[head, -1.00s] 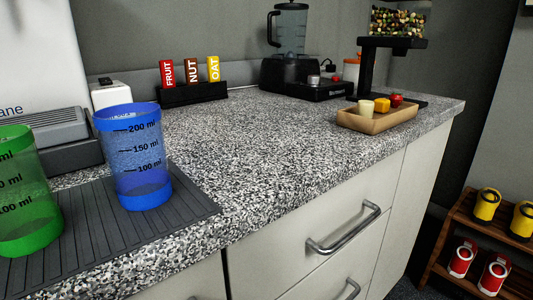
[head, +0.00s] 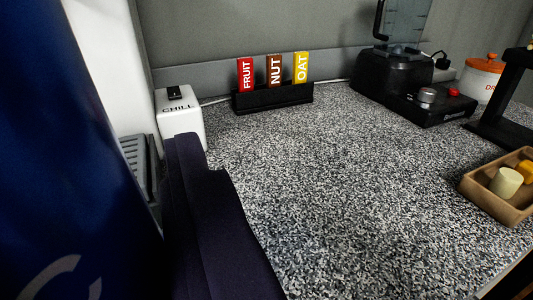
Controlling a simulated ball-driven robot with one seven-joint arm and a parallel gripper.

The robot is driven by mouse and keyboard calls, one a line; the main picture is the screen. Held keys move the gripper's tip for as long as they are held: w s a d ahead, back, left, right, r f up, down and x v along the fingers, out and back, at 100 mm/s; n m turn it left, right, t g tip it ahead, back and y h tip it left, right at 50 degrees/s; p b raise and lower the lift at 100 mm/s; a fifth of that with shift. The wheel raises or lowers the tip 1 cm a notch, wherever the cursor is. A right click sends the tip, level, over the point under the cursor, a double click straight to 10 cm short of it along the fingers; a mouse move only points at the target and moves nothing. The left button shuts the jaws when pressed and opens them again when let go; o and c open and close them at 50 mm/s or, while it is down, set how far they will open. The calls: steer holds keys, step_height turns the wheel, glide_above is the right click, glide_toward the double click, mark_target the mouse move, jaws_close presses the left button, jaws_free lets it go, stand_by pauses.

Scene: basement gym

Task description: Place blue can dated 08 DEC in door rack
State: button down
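No can with a readable 08 DEC date shows, and I cannot make out a door rack. A large dark blue surface (head: 60,150) with a pale curved mark fills the left edge, very close to the camera. I cannot tell what it is. A dark purple form (head: 205,220) stands beside it and hides part of the counter.
The speckled counter (head: 330,180) is clear in the middle. At its back are a white box marked CHILL (head: 180,115), a black holder (head: 272,97) with FRUIT, NUT and OAT cards, and a blender (head: 395,75). A wooden tray (head: 485,202) is at right.

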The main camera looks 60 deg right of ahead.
mark_target(165, 263)
steer(key=shift+w+d+f, duration=0.1)
steer(key=shift+w+d, duration=0.1)
steer(key=shift+d, duration=0.95)
steer(key=shift+f+b, duration=0.85)
steer(key=shift+f, duration=0.85)
steer(key=shift+f, duration=0.6)
steer(key=shift+c, duration=1.3)
jaws_free()
steer(key=shift+r, duration=0.1)
